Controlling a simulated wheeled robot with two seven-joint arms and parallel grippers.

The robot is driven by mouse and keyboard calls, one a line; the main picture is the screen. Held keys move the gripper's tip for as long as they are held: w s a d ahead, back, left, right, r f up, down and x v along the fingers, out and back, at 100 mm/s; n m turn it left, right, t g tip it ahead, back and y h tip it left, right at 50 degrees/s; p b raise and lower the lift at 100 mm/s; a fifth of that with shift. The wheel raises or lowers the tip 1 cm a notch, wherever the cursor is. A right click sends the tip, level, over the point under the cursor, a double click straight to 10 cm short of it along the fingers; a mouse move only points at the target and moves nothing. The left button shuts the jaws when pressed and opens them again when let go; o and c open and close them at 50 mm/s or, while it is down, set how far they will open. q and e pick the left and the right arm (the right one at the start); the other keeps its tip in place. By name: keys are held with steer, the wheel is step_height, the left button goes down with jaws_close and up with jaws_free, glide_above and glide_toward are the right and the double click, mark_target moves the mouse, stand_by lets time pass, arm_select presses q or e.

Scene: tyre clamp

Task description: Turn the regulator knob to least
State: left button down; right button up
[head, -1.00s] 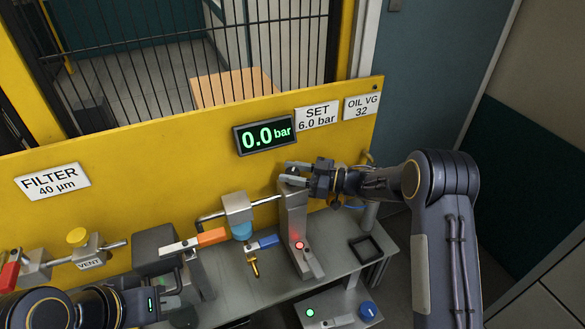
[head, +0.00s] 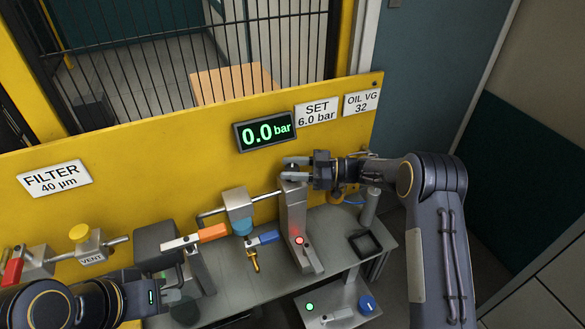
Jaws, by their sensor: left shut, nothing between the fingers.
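A grey upright post (head: 294,217) with a lit red button stands on the bench in front of the yellow panel. My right gripper (head: 293,168) is at its top, with its two fingers apart on either side of a small dark part (head: 292,168). I cannot tell whether they grip it, or whether that part is the regulator knob. The display (head: 265,132) reads 0.0 bar. A pipe block (head: 237,202) with a blue lower part (head: 243,227) is left of the post. My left gripper (head: 181,273) is shut and empty at the lower left, below the orange-handled lever (head: 212,232).
A blue knob (head: 367,304) and green light sit on a lower box (head: 320,296). A blue lever (head: 264,238) with a brass nozzle hangs between post and orange handle. A yellow vent knob (head: 79,232) is at left. A dark square frame (head: 365,244) lies right of the post.

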steer(key=o, duration=0.3)
steer(key=d, duration=0.2)
steer(key=d+p, duration=0.1)
steer(key=d, duration=0.2)
steer(key=d+p, duration=0.1)
steer(key=d, duration=0.1)
steer(key=shift+s+d, duration=0.25)
steer(key=shift+d, duration=0.1)
